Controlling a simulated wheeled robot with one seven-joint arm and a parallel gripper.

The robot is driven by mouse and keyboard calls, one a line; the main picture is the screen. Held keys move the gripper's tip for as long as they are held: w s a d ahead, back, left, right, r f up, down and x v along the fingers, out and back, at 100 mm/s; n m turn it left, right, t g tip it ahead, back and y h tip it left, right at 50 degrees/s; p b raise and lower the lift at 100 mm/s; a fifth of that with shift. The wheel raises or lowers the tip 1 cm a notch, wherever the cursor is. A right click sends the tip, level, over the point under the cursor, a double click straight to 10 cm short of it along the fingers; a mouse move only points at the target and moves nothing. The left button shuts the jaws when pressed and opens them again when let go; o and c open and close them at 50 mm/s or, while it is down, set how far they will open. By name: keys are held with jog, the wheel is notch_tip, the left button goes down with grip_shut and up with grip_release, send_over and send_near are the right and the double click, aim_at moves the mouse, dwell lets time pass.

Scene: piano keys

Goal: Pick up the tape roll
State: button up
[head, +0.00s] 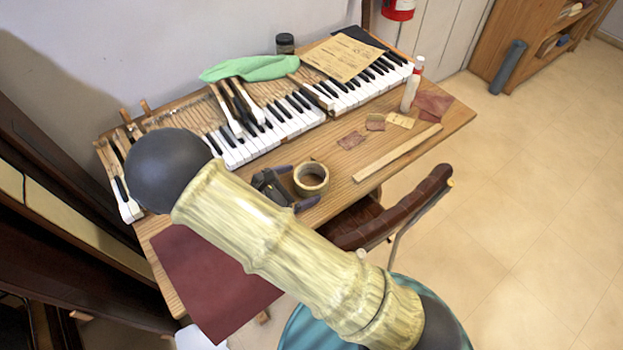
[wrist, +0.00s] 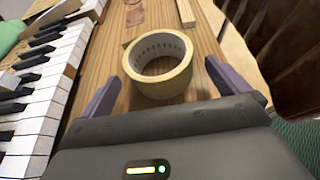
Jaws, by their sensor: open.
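The tape roll (head: 311,179) is a tan ring on the wooden table, near its front edge, with its hole facing up. In the wrist view the tape roll (wrist: 158,63) lies ahead of my gripper, centred between the two fingers. My gripper (head: 287,190) is beside the roll on its left in the head view, partly hidden behind my arm. In the wrist view my gripper (wrist: 160,82) has its purple fingers spread wide, one to each side of the roll, with gaps showing. Nothing is held.
Piano keys (head: 285,120) run along the table behind the roll. A wooden strip (head: 397,153), sandpaper pieces (head: 352,140) and a white bottle (head: 412,85) lie or stand to the right. A brown chair (head: 395,215) is close to the table's front edge. A green cloth (head: 250,68) lies at the back.

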aim_at(322, 175)
jog(key=x, duration=0.5)
jog(key=shift+w+d+r, duration=0.15)
dwell(0.5)
jog(key=c, duration=0.9)
notch_tip(322, 175, up, 10)
jog(key=shift+r+p, duration=0.1)
jog(key=shift+p, duration=0.35)
